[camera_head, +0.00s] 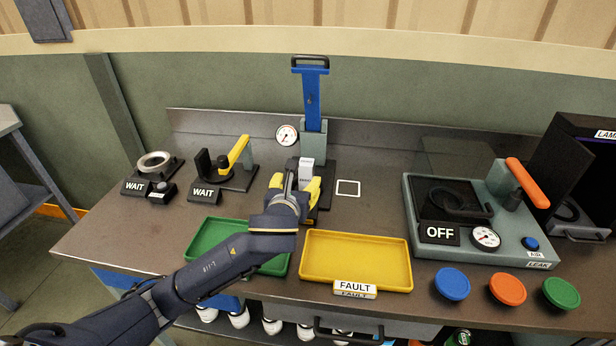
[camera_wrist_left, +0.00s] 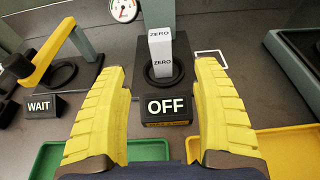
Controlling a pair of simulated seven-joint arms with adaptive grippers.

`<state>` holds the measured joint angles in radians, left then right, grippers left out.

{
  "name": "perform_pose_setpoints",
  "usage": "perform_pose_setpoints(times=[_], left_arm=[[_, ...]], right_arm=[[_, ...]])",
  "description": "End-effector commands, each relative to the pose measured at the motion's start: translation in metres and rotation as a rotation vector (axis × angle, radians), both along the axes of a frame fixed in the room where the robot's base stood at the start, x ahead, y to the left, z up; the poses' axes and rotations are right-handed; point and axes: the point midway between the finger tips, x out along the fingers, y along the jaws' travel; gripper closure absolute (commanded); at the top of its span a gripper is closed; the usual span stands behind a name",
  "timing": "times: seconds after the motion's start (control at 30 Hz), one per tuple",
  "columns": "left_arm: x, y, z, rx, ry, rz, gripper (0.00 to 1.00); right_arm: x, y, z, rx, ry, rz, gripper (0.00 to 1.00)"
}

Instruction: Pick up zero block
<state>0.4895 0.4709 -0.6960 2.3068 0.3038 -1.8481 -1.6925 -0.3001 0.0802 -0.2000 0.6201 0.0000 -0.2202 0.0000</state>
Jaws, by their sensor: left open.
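The zero block (camera_wrist_left: 160,55) is a small light grey block labelled ZERO. It stands upright in the round black seat of the press station, above a black OFF sign (camera_wrist_left: 166,108). In the head view the zero block (camera_head: 306,170) shows just beyond my left gripper (camera_head: 295,184). My left gripper is open, and its two yellow fingers (camera_wrist_left: 160,105) lie to either side of the OFF sign in the wrist view, with the block ahead between them and not touched. My right gripper is not in view.
The blue-handled press (camera_head: 311,95) rises behind the block. A green tray (camera_head: 213,232) and a yellow FAULT tray (camera_head: 357,234) lie in front. WAIT stations stand at left, and a leak station (camera_head: 440,258) at right. A white square outline (camera_head: 348,188) marks bare table.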

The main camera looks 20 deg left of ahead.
Motion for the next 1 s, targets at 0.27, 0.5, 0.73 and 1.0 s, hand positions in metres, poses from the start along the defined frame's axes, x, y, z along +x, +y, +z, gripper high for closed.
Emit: perform_pose_setpoints(times=[0.27, 0.5, 0.73, 1.0], left_arm=[[0.050, 0.007, -0.015, 0.002, 0.000, 0.004, 0.34], [0.082, 0.010, -0.025, -0.001, 0.000, 0.003, 0.34], [0.093, 0.011, -0.029, -0.001, -0.001, 0.001, 0.34], [0.116, 0.013, -0.035, -0.001, 0.000, 0.003, 0.34]], right_arm=[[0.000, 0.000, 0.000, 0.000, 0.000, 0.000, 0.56], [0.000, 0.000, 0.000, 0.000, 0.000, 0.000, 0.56], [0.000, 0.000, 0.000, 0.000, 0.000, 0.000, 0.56], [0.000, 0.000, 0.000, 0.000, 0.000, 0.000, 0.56]])
